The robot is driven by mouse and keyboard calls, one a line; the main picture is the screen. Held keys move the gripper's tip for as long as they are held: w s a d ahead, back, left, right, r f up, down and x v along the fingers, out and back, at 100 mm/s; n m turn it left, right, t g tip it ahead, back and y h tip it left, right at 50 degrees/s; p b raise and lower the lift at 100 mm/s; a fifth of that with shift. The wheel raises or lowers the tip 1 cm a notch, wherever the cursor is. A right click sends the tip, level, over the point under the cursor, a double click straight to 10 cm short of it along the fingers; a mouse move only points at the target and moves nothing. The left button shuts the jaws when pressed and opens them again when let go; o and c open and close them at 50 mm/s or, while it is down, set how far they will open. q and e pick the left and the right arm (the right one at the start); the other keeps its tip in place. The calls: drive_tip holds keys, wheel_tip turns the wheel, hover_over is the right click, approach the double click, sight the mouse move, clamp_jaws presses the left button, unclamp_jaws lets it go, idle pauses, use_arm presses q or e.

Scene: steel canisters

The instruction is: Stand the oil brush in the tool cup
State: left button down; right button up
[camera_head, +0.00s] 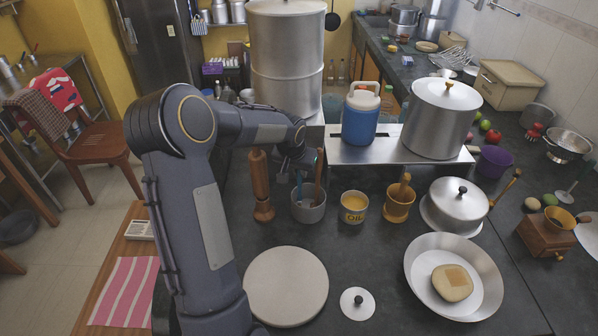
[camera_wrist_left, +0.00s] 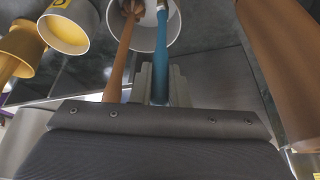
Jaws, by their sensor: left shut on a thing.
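The tool cup (camera_head: 308,212) is a grey metal cup on the dark counter, left of the yellow OIL tin (camera_head: 354,208). My left gripper (camera_head: 300,162) is above the cup. It is shut on a blue handle (camera_wrist_left: 161,60), which I take to be the oil brush (camera_head: 299,187). The brush's lower end reaches into the cup mouth (camera_wrist_left: 143,44); its tip and whether it touches the bottom are hidden. A brown-handled tool (camera_head: 319,170) also leans in the cup, beside the blue handle in the wrist view (camera_wrist_left: 121,55). My right gripper is not in view.
A tall wooden mill (camera_head: 261,188) stands just left of the cup. A mortar with pestle (camera_head: 398,203) and a lidded pot (camera_head: 455,207) stand to the right. A steel stand (camera_head: 350,152) is behind. A round board (camera_head: 286,287) and a lid (camera_head: 357,304) lie in front.

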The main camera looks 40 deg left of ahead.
use_arm(q)
drive_tip(key=shift+f, duration=0.45)
drive_tip(key=shift+f, duration=0.15)
drive_tip(key=c, duration=1.4)
unclamp_jaws()
